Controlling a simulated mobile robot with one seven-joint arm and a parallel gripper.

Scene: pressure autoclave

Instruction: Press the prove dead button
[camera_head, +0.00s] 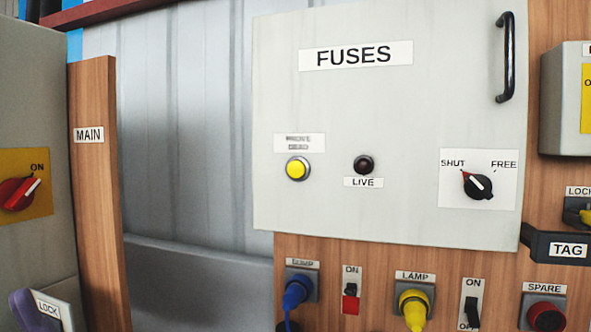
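The prove dead button (297,168) is a round yellow button in a metal ring on the grey fuses panel (420,110). A small white label (299,143) sits just above it, its text blurred but seeming to read "PROVE DEAD". Nothing covers the button. A dark round LIVE lamp (364,165) is to its right and looks unlit. My gripper is not in view.
The panel has a black handle (507,57) at upper right and a SHUT/FREE knob (478,185). Below are a blue plug (297,291), a yellow plug (414,306) and switches. At left, a wooden MAIN board (97,200) and a red rotary switch (19,193) stand.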

